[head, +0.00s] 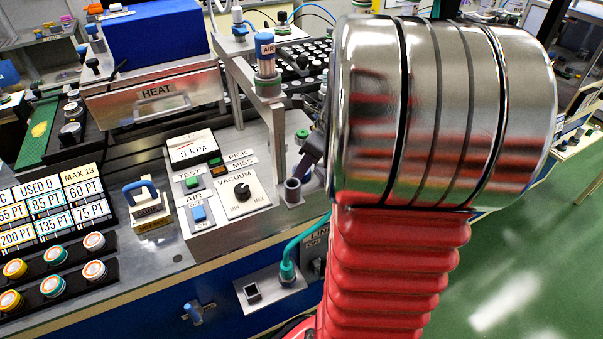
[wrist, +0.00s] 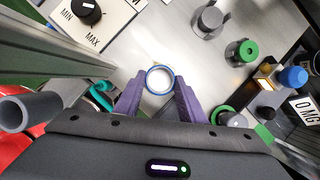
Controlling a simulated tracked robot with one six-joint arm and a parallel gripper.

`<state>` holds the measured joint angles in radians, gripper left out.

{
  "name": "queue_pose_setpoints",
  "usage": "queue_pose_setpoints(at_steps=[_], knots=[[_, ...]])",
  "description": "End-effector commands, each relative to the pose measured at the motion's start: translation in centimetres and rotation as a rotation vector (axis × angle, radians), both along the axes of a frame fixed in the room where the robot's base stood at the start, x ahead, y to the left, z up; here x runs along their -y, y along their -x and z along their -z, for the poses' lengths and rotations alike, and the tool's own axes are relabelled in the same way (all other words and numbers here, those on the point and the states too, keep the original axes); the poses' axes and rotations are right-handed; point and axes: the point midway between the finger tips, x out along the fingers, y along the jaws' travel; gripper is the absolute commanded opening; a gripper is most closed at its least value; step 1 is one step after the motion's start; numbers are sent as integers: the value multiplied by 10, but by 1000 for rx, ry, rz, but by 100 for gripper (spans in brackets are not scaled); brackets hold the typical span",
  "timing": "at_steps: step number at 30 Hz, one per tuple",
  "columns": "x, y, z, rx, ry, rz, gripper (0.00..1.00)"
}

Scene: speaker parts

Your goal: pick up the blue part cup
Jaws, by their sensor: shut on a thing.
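In the wrist view the blue part cup (wrist: 160,80) shows as a round blue rim with a pale inside. It sits between the two purple fingertips of my gripper (wrist: 160,92), which are shut on its sides. In the head view a dark purple finger (head: 313,148) shows just left of my arm, above a small grey-blue cup-like cylinder (head: 292,191) at the right end of the metal panel. My arm hides most of the gripper there. I cannot tell whether the cup is clear of the surface.
A metal post with a blue-topped AIR fitting (head: 265,55) stands close to the left of my gripper. The vacuum knob panel (head: 240,195) lies left of the cup. In the wrist view a green-topped fitting (wrist: 242,52) and a grey knob (wrist: 209,20) stand nearby.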

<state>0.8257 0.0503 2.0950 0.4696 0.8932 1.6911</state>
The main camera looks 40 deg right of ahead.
Motion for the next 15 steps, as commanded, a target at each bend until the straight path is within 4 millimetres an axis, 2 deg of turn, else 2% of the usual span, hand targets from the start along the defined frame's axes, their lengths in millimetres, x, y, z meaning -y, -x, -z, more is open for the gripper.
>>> queue_pose_setpoints(at_steps=[4, 11, 15], knots=[[0, 0, 0, 0, 1, 0, 10], [0, 0, -1, 1, 1, 0, 10], [1, -1, -8, 3, 2, 1, 10]])
